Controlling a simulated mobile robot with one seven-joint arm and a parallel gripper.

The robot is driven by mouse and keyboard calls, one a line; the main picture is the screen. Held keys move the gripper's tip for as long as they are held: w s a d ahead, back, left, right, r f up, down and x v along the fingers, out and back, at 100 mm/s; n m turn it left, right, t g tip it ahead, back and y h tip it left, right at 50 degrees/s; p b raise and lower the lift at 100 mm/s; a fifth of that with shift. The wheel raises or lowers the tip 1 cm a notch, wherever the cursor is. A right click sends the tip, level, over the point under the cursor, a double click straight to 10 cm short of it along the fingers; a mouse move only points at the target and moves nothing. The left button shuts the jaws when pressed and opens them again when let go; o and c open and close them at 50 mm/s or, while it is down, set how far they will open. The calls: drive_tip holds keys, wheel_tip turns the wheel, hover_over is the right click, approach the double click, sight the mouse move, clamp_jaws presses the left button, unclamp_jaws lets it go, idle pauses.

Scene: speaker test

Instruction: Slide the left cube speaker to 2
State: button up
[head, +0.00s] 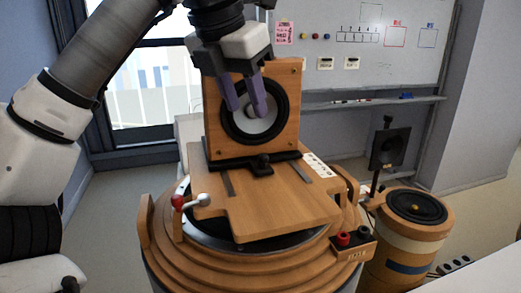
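One wooden cube speaker (277,120) with a round black-ringed cone stands upright on a black base at the back of a wooden board (270,205). A black knob (263,162) sits at the front of the base. Two dark slots run forward in the board. A pale marked strip (320,166) lies at the board's right; its marks are too small to read. My gripper (247,110), with two purple fingers, hangs in front of the cone and hides part of it. The fingers are apart with nothing visible between them. I cannot tell whether they touch the speaker.
The board rests on a round, stepped wooden stand (180,255). A lever with a red knob (178,202) is at its left, and a terminal block (352,243) at its right. A drum-like speaker (420,240) and a black panel (388,148) stand to the right. The board's front is clear.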

sight(263, 155)
drive_tip(key=p+x, duration=0.1)
drive_tip(key=x, duration=1)
drive_tip(key=shift+w+d+f, duration=0.1)
drive_tip(key=shift+d+f, duration=0.05)
drive_tip(key=shift+f, duration=0.1)
drive_tip(key=shift+c, duration=0.3)
clamp_jaws()
